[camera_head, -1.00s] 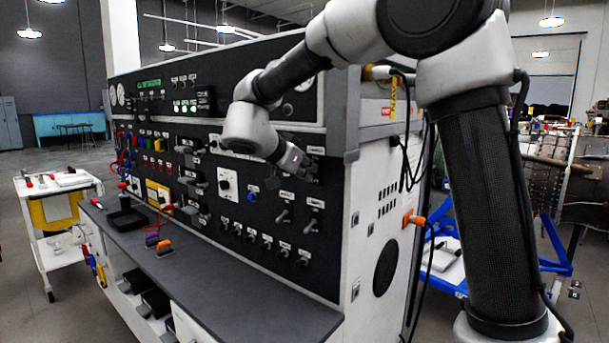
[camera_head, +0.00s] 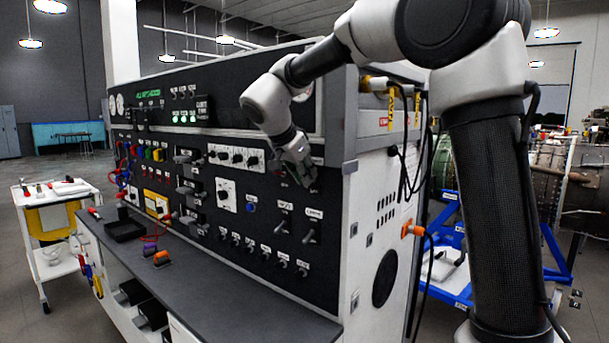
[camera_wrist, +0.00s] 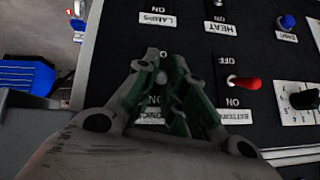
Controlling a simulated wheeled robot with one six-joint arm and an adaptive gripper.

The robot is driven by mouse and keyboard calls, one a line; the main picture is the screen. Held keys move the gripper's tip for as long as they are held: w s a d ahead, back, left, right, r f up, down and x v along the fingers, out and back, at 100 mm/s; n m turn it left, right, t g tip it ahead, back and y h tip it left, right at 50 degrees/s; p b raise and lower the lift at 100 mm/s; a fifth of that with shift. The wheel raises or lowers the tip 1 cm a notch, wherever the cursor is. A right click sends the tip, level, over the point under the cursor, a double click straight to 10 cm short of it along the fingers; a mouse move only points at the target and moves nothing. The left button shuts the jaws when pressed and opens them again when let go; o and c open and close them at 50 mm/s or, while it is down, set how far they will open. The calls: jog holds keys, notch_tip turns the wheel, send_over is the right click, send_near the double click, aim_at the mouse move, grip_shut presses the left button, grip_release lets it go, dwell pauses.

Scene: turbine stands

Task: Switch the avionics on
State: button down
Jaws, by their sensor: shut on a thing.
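My gripper (camera_head: 302,180) is at the upper right part of the black switch panel (camera_head: 262,225). In the wrist view the dark fingers of my gripper (camera_wrist: 163,62) are shut on a small switch lever (camera_wrist: 163,77), with a little round tip showing between them. The fingers mostly hide its label (camera_wrist: 152,115); only "ON" letters and part of a word show, so I cannot read the name or tell the lever's position. Beside it is the battery switch with a red lever (camera_wrist: 245,82). Lamps (camera_wrist: 158,18) and heat (camera_wrist: 222,28) labels appear upside down.
A dial (camera_wrist: 304,99) and a blue knob (camera_wrist: 287,22) are close by on the panel. The grey bench shelf (camera_head: 215,285) juts out below. Orange-plugged cables (camera_head: 413,231) hang on the console's right side.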

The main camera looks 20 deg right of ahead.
jog(key=c, duration=1.5)
grip_release()
jog(key=v, duration=1.2)
